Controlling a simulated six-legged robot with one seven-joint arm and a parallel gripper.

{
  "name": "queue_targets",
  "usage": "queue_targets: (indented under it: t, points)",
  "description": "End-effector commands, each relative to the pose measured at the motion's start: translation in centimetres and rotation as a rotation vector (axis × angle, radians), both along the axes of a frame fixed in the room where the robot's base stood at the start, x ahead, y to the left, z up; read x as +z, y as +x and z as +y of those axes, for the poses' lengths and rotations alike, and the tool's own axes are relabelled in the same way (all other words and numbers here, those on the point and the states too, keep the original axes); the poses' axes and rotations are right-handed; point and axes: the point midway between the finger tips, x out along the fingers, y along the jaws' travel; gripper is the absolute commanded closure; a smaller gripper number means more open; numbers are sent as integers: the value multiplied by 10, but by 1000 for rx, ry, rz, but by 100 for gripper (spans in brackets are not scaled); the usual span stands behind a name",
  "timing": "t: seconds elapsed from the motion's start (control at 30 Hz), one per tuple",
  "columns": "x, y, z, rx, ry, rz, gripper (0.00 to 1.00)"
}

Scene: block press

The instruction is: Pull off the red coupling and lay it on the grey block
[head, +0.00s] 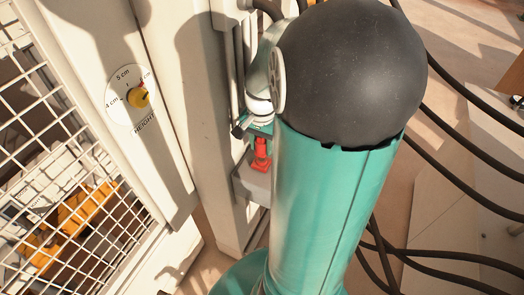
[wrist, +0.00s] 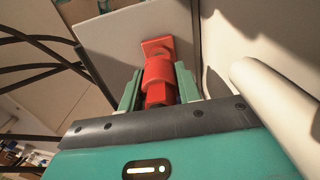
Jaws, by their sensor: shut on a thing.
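The red coupling (wrist: 159,76) sits between the two green fingers of my gripper (wrist: 158,88), which are shut on it in the wrist view. Its flat red end points away from my gripper. In the head view the red coupling (head: 261,158) hangs below my gripper (head: 261,132), over or against the grey block (head: 251,184). I cannot tell whether it touches the block. My arm hides the right part of the block. In the wrist view a flat grey face (wrist: 108,42), likely the block, lies behind the coupling.
A pale cabinet wall (head: 215,130) stands close to the left of my gripper. A height dial (head: 128,90) with a yellow knob is on a panel further left. A white mesh guard (head: 60,150) covers yellow parts. Dark hoses (head: 450,150) run on the right.

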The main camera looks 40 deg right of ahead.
Motion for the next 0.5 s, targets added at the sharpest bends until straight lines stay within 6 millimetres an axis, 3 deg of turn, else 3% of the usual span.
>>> queue_targets:
  t: [0.5]
  points:
    - [14,0,0,1,-1,0,98]
